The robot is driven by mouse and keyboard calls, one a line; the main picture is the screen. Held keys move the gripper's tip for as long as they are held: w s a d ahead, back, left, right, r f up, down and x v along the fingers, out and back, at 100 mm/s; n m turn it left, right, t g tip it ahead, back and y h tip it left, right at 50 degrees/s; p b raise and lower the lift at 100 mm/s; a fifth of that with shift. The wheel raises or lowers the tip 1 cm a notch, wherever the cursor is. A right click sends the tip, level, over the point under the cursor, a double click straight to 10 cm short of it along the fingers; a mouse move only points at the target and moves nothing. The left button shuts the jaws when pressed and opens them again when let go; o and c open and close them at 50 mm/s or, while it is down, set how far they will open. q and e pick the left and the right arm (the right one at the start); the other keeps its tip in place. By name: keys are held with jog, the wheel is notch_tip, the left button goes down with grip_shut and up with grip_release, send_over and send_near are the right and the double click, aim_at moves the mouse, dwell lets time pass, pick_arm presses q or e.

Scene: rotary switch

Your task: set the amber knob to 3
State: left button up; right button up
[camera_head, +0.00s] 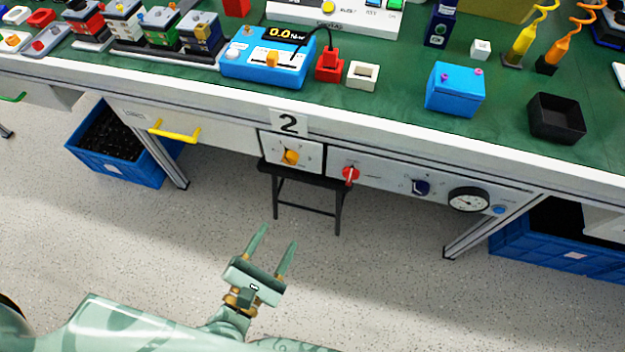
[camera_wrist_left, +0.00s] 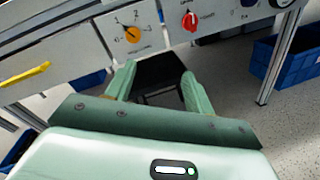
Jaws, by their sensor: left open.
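The amber knob (camera_head: 290,157) sits on a white panel (camera_head: 309,152) in the bench's front face, under a plate marked 2. In the left wrist view the amber knob (camera_wrist_left: 132,34) is at the upper middle, with printed numbers around its dial. The exact setting is too small to read surely. My left gripper (camera_head: 275,240) is open and empty, below and in front of the panel, apart from the knob. In the left wrist view its two fingers (camera_wrist_left: 155,75) point up toward the panel, spread wide. My right gripper is not in view.
A yellow drawer handle (camera_head: 174,133) juts out on the left. A black stool (camera_head: 308,206) stands beneath. Floor in front is clear.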

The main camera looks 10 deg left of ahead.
pick_arm(q)
jog(key=a+r+n+y, duration=0.2)
jog(key=n+y, duration=0.1)
jog(key=n, duration=0.4)
jog(key=b, duration=0.3)
send_near(289, 162)
jog(key=shift+n+t, duration=0.3)
jog(key=w, duration=0.7)
jog(key=shift+w+d+f, duration=0.15)
jog(key=shift+d+f, duration=0.05)
jog(key=shift+f, duration=0.15)
jog(key=shift+w, duration=0.6)
jog(key=shift+r, duration=0.1)
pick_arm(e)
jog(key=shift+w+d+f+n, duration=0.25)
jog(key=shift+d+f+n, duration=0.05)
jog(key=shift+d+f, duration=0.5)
pick_arm(q)
jog(key=c, duration=1)
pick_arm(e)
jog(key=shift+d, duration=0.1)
